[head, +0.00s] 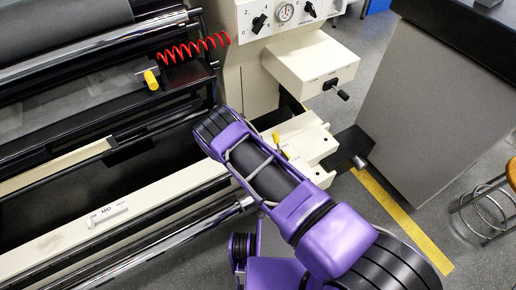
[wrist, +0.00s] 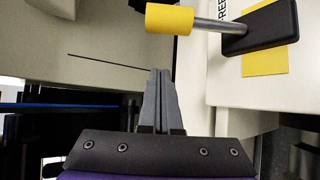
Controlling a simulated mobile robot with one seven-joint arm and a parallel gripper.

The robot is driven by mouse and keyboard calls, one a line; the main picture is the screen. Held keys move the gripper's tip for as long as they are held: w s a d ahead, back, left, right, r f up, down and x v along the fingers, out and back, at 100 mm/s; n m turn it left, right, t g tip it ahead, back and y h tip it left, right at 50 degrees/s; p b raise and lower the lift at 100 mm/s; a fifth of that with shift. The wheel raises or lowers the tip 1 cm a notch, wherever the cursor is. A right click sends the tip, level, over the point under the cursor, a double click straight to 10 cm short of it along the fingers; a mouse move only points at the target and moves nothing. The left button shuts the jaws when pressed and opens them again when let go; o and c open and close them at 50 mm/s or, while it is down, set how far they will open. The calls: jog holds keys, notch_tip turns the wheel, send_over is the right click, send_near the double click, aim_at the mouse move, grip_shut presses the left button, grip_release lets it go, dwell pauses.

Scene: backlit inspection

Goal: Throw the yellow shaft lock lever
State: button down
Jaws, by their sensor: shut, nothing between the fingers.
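The yellow shaft lock lever has a yellow cylindrical grip (wrist: 169,19) on a short metal rod, which runs right into a black pivot block (wrist: 262,28). The block sits on a cream housing over a yellow patch, beside partly visible lettering that appears to read "FREE". In the head view, a small yellow lever (head: 277,138) shows on the cream end block just right of my arm. My gripper (wrist: 160,72) is shut and empty in the wrist view. Its fingertips are just below the yellow grip in the picture, with a visible gap. My arm hides the gripper in the head view.
A long cream beam (head: 110,212) and chrome rollers fill the left. A red coiled hose (head: 195,47) hangs by another yellow-ended part (head: 151,80). A cream box with a black knob (head: 342,95) stands above the end block. A grey cabinet (head: 430,110) stands right.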

aim_at(277, 144)
jog(key=shift+w+d+r+p, duration=0.1)
jog(key=shift+d+r+p, duration=0.15)
jog(key=shift+d, duration=0.4)
jog(key=shift+w+d+r+p, duration=0.1)
jog(key=shift+d+r+p, duration=0.1)
jog(key=shift+d, duration=0.4)
jog(key=shift+s+d+r, duration=0.2)
jog(key=shift+s+d, duration=0.05)
jog(key=shift+d, duration=0.3)
jog(key=shift+s, duration=0.1)
